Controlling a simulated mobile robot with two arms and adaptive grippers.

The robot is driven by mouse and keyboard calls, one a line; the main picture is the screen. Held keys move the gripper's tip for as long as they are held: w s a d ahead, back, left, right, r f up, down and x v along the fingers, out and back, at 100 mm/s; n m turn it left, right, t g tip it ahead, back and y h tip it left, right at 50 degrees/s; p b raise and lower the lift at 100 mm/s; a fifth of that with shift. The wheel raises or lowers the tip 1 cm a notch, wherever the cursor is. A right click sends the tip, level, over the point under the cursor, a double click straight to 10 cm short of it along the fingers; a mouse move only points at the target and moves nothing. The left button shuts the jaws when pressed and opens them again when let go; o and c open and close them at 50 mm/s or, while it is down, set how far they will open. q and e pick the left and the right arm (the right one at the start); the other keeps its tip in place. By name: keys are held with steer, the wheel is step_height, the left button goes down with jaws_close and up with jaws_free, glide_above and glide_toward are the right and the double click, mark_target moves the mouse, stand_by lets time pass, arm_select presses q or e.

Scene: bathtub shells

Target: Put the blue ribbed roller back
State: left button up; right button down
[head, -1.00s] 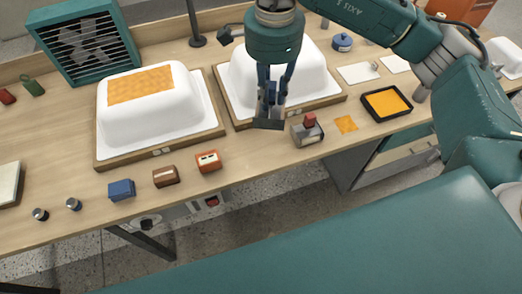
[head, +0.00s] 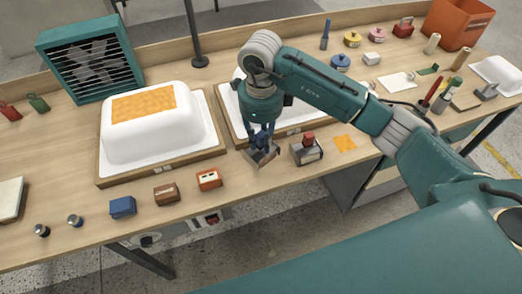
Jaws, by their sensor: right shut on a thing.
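My right gripper (head: 262,137) is low over the front of the workbench, its fingers closed around the top of a tool with a grey angled lower part (head: 261,157). This appears to be the blue ribbed roller; the fingers hide its upper part, and I cannot make out ribs. It is at or just above the bench top, and I cannot tell if it touches. A similar grey tool with a red top (head: 308,150) stands just to its right. My left gripper is not in view.
A white tub shell (head: 155,140) with an orange mesh patch sits on a wooden board at left. A second board (head: 230,118) with a shell is partly behind my arm. Small blue (head: 122,206), brown (head: 166,194) and orange-red (head: 209,179) blocks line the front edge.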

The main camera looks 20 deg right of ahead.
mark_target(261, 151)
steer(key=shift+f, duration=1.1)
step_height(261, 151, down, 3)
steer(key=shift+f+p, duration=0.2)
steer(key=shift+p, duration=0.35)
steer(key=shift+f, duration=0.2)
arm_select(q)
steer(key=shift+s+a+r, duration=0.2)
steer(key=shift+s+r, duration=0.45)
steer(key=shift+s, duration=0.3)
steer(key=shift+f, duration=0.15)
arm_select(e)
steer(key=shift+f, duration=0.1)
steer(key=shift+f+b, duration=0.15)
steer(key=shift+b, duration=0.15)
steer(key=c, duration=1.5)
jaws_free()
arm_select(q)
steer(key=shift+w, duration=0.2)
